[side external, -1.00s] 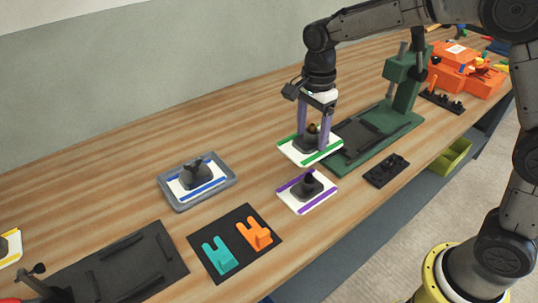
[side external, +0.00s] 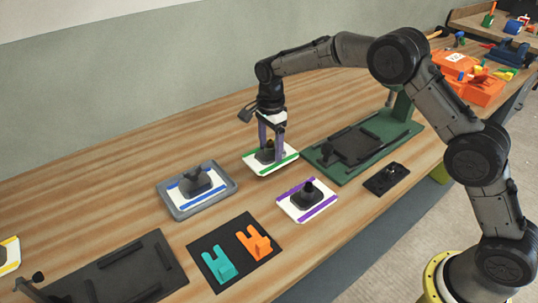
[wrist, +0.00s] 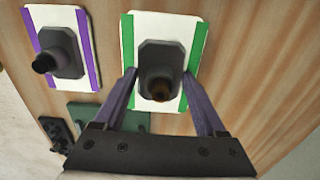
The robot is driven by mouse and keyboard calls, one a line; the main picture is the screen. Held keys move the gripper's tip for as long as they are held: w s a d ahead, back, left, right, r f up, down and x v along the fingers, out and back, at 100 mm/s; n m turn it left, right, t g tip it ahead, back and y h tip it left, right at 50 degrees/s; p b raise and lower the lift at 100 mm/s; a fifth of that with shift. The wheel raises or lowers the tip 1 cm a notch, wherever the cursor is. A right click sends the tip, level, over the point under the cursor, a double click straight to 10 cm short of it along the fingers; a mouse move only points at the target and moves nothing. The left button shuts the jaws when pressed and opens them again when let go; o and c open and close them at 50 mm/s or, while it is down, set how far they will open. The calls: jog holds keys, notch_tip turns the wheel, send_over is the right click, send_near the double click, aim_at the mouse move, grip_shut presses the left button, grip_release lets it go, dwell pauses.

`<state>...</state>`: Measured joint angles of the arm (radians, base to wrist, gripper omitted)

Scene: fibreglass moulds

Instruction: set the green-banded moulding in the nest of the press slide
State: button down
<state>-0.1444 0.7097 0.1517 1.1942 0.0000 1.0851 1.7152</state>
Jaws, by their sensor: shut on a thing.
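The green-banded moulding (side external: 284,164) is a white plate with green edge bands and a dark grey block with a knob. It is left of the press in the side view and also fills the middle of the wrist view (wrist: 190,35). My gripper (side external: 270,153) is shut on its grey block, one purple finger on each side (wrist: 161,82). I cannot tell whether the plate touches the table. The press slide (side external: 355,145) is a dark plate between black rails on the green base (side external: 340,173). It looks empty.
A purple-banded moulding (side external: 308,197) lies just in front. A blue-banded moulding (side external: 196,184) sits in a grey tray (side external: 172,210) to the left. A black mat (side external: 215,270) holds teal and orange pieces. A small black block (side external: 386,179) lies before the press. Wood behind is clear.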

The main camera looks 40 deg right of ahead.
aim_at(269, 156)
jog(key=shift+w+f, duration=0.2)
jog(key=shift+f, duration=0.65)
jog(key=shift+w+f, duration=0.15)
jog(key=shift+f, duration=0.65)
jog(key=shift+f, duration=0.2)
grip_release()
jog(key=shift+f, duration=0.1)
